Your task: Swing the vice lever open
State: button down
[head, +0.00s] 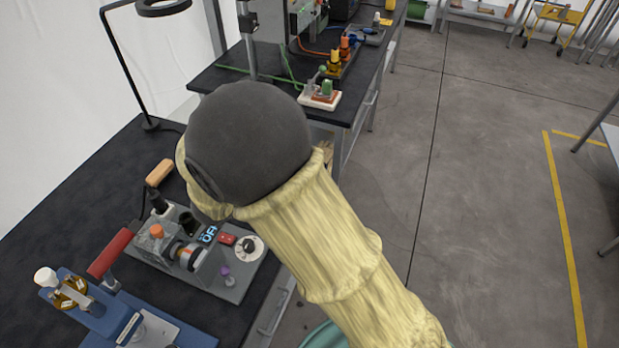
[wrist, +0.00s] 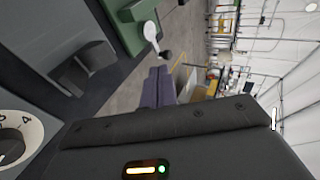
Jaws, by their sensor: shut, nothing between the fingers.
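A blue bench fixture (head: 108,318) stands at the lower left of the head view. It carries a red-handled lever (head: 110,252) tilted up to the right and a white knob (head: 45,277). I cannot tell for sure which part is the vice lever. In the wrist view a green body (wrist: 122,22) with a pale lever-like part (wrist: 151,31) shows at the top; I cannot tell what it is. My gripper (wrist: 180,135) fills the bottom of the wrist view as a dark housing with lights. It is shut and empty. In the head view my arm hides it.
A grey control panel (head: 230,287) with a white dial (head: 249,248) and several knobs stands right of the blue fixture, near the bench edge. A tan block (head: 159,173) and a lamp (head: 148,123) stand behind. A second black-topped bench (head: 228,75) lies beyond.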

jog(key=s, duration=0.1)
jog(key=s+m+h, duration=0.1)
jog(key=s+a+f+m, duration=0.1)
jog(key=shift+d, duration=0.1)
jog(key=shift+g+h, duration=0.3)
jog(key=p+x, duration=0.1)
jog(key=x, duration=0.9)
jog(key=w+d, duration=0.2)
jog(key=shift+w+p, duration=0.3)
jog(key=shift+p, duration=0.1)
jog(key=shift+w+d, duration=0.15)
jog(key=shift+w, duration=0.1)
